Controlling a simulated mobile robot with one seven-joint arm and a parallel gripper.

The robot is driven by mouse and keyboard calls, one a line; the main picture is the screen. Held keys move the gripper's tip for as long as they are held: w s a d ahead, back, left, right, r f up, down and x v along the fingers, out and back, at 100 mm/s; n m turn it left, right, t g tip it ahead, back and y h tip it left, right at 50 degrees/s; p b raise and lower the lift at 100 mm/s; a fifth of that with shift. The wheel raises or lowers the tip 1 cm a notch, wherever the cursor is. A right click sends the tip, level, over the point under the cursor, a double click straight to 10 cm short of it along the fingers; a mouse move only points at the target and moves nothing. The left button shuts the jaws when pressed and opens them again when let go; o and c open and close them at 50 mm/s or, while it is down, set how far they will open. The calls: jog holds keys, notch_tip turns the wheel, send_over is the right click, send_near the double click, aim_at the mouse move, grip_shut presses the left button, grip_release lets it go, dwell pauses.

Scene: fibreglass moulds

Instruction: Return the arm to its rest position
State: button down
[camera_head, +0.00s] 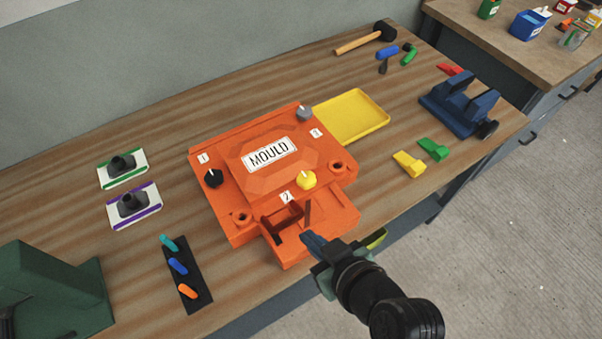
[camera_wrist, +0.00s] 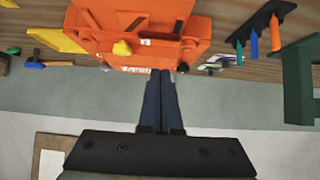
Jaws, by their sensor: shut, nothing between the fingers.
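My gripper (camera_head: 308,239) is shut and empty, at the front edge of the orange mould (camera_head: 220,215) in the head view. My dark arm reaches in from the lower right. In the wrist view my gripper (camera_wrist: 161,74) shows its two dark blue fingers together, pointing up at the orange mould (camera_wrist: 182,28). Whether the fingertips touch the mould cannot be told. The mould carries a black knob (camera_head: 213,178), a grey knob (camera_head: 304,113) and a yellow knob (camera_head: 306,180).
A yellow tray (camera_head: 384,124) lies behind the mould at right. A blue vise (camera_head: 462,106) stands at the bench's right end. A dark green block (camera_head: 60,285) and a black strip (camera_head: 200,299) with coloured pegs are at left. Open floor lies right of the bench.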

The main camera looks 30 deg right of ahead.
jog(key=shift+s+r, duration=0.15)
jog(key=shift+s, duration=0.15)
jog(key=w+a+r+t+h, duration=0.15)
jog(key=w+r+t, duration=0.4)
jog(key=r, duration=0.95)
jog(key=w+a+r+t, duration=0.3)
jog(key=w+r, duration=0.6)
jog(key=r, duration=0.5)
jog(key=s+a+r+t, duration=0.2)
jog(key=a+r+t, duration=0.1)
jog(key=r, duration=0.6)
jog(key=s+a+r+t, duration=0.2)
jog(key=s+a+r, duration=0.1)
jog(key=r, duration=0.5)
jog(key=s+a+r+t+y, duration=0.1)
jog(key=s+a+r+t, duration=0.1)
jog(key=r, duration=0.7)
jog(key=shift+s+a+r+t, duration=0.25)
jog(key=shift+a+r+t, duration=0.05)
jog(key=shift+a+t, duration=0.55)
